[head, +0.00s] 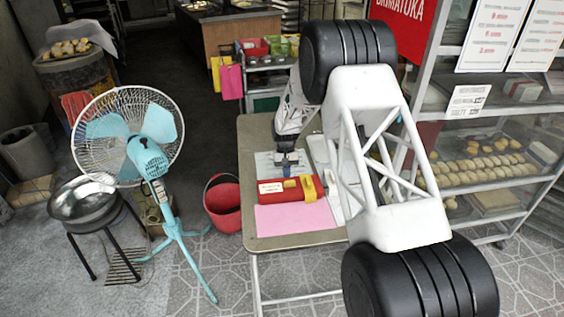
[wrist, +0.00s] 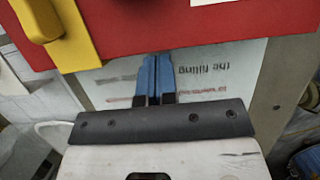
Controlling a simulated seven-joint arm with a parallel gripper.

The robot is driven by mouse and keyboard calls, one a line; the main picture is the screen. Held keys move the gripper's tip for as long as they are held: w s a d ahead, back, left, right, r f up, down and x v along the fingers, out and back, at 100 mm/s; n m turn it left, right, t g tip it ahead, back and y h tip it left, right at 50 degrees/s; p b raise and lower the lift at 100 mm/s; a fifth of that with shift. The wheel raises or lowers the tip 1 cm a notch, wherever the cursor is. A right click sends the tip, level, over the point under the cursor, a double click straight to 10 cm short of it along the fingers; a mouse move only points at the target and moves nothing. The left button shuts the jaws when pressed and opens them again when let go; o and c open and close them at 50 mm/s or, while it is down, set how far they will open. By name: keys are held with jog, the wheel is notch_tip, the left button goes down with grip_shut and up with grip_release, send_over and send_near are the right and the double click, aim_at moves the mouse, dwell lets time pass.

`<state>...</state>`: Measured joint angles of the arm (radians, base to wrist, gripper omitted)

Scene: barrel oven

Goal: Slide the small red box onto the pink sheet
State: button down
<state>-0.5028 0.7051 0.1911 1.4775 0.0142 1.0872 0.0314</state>
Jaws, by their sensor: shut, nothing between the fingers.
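The small red box (head: 281,191) lies on the table in the head view, with a yellow strap and handle (head: 309,188) at its right end. It also fills the top of the wrist view (wrist: 140,30). The pink sheet (head: 295,219) lies flat on the near side of the box; I cannot tell whether the box overlaps its far edge. My gripper (head: 286,160) is on the far side of the box, low over a printed white sheet (head: 264,160). In the wrist view its blue fingertips (wrist: 155,58) are together and empty, close to the box's edge; contact is unclear.
The table (head: 256,135) has a bare strip along its left edge. White items lie right of the box, partly behind my arm. A glass-fronted shelf (head: 480,150) stands to the right. A red bucket (head: 222,203) and a fan (head: 150,150) stand left on the floor.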

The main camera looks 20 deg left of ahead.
aim_at(290, 187)
jog(key=shift+s+d, duration=0.3)
jog(key=shift+s, duration=0.3)
jog(key=shift+s+d, duration=0.3)
jog(key=shift+s, duration=0.3)
jog(key=shift+s+d, duration=0.15)
jog(key=shift+s, duration=0.05)
jog(key=shift+s+d, duration=0.4)
jog(key=shift+s, duration=0.4)
jog(key=shift+s+d, duration=0.35)
jog(key=shift+s, duration=0.45)
jog(key=shift+s+d, duration=0.1)
jog(key=shift+s, duration=0.1)
jog(key=shift+s+d, duration=0.2)
jog(key=shift+s, duration=0.2)
jog(key=shift+w, duration=0.15)
dwell(0.3)
jog(key=shift+w+a, duration=0.2)
jog(key=shift+w, duration=0.15)
